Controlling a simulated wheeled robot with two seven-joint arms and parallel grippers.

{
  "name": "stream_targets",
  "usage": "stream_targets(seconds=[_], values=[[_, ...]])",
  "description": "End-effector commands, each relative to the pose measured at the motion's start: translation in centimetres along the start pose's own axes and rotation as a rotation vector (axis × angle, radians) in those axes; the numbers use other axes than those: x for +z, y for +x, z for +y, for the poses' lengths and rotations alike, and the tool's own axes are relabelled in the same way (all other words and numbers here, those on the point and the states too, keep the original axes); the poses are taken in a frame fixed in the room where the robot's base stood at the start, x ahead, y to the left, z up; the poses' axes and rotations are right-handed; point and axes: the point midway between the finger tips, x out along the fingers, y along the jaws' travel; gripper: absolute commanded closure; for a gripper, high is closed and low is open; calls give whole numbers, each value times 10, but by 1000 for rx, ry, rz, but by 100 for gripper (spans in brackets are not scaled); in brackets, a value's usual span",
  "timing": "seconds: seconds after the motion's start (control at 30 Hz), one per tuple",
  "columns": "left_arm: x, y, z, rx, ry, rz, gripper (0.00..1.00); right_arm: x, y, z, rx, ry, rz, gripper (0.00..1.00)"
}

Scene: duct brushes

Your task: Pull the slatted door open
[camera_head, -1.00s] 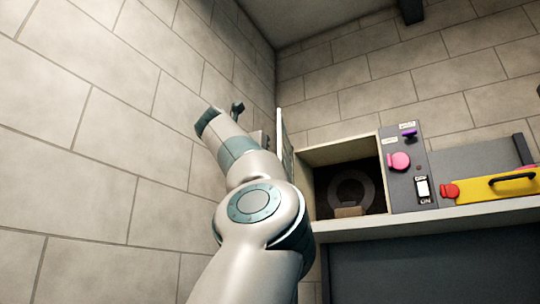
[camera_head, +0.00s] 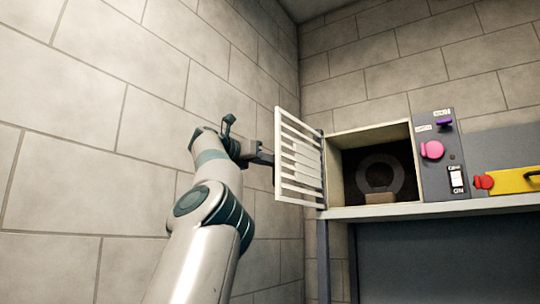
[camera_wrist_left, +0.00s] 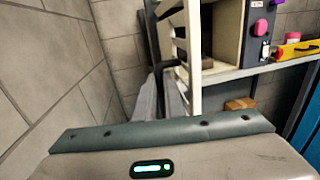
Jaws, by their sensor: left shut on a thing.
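The white slatted door (camera_head: 300,158) stands open at the left side of the box (camera_head: 375,133). Its slats show nearly face-on in the head view. In the wrist view the door (camera_wrist_left: 193,45) appears as a narrow upright frame. My left gripper (camera_head: 266,158) reaches in from the left and is shut at the door's free edge. Its fingers (camera_wrist_left: 163,92) also show in the wrist view beside the door frame. The exact part of the door held is too small to make out. The box mouth is uncovered, with a dark round opening (camera_head: 380,175) inside. My right gripper is out of view.
A block wall (camera_head: 90,140) runs close along the left of my arm. A grey panel (camera_head: 440,155) with a pink knob (camera_head: 432,149) and a switch stands right of the box. A yellow part (camera_head: 512,181) with a black handle sits farther right on the shelf (camera_head: 400,210).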

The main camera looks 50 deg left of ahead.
Motion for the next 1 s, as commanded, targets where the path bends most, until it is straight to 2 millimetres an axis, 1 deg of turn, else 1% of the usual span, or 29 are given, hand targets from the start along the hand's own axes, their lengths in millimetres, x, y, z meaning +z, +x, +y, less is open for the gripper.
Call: stream_targets(seconds=[0.03, 0.47, 0.5, 0.57, 0.87, 1.0], values=[[3, 2, -2, -3, 2, -4, 100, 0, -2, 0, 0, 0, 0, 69], [2, 3, -1, -3, 3, -3, 100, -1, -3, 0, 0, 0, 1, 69], [2, 3, -1, -3, 3, -3, 86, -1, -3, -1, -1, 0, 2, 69], [2, 3, 0, -3, 3, -2, 72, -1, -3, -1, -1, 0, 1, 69], [0, 2, 2, -1, 1, -1, 72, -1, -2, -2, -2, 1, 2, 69], [0, -2, 2, -1, 1, -1, 72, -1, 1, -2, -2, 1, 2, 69]])
